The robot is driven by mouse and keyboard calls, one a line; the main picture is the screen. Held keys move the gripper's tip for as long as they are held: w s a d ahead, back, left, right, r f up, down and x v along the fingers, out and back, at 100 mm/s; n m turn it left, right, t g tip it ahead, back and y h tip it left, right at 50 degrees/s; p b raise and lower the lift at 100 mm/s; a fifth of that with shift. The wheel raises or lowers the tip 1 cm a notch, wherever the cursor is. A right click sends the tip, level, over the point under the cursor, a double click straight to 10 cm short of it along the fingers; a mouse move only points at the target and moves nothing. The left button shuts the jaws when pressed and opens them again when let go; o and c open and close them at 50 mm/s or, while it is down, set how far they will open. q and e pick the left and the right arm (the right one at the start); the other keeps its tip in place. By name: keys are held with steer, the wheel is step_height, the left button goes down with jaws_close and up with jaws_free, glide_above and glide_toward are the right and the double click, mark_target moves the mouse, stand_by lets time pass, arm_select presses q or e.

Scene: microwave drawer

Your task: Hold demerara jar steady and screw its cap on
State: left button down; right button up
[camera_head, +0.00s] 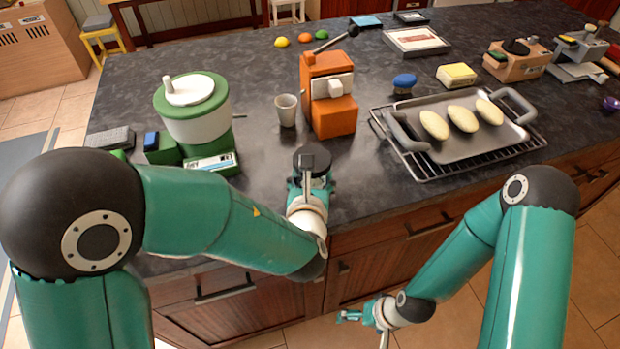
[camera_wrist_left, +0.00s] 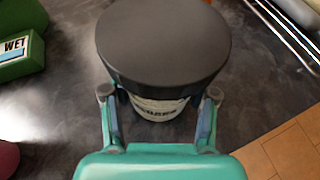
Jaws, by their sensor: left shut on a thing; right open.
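The demerara jar (camera_wrist_left: 158,108) stands on the dark counter in the left wrist view, its pale label partly showing under a wide dark cap (camera_wrist_left: 163,42). The cap sits over the jar's top; how tightly, I cannot tell. In the head view the dark cap (camera_head: 318,163) shows near the counter's front edge, and my left arm hides most of the jar. My left gripper (camera_wrist_left: 160,97) is shut on the jar, one finger at each side below the cap. My right gripper (camera_head: 352,318) is open and empty, low in front of the cabinets, away from the jar.
An orange machine (camera_head: 330,95) and a grey cup (camera_head: 287,108) stand behind the jar. A green and white grinder (camera_head: 195,110) is at left. A tray (camera_head: 470,146) with pale loaves lies on a wire rack (camera_head: 430,172) at right. Counter between jar and rack is clear.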

arm_select(q)
steer(key=shift+f, duration=0.1)
steer(key=shift+c, duration=1.6)
jaws_free()
steer(key=b+v, duration=0.2)
steer(key=v, duration=1)
steer(key=shift+s, duration=0.1)
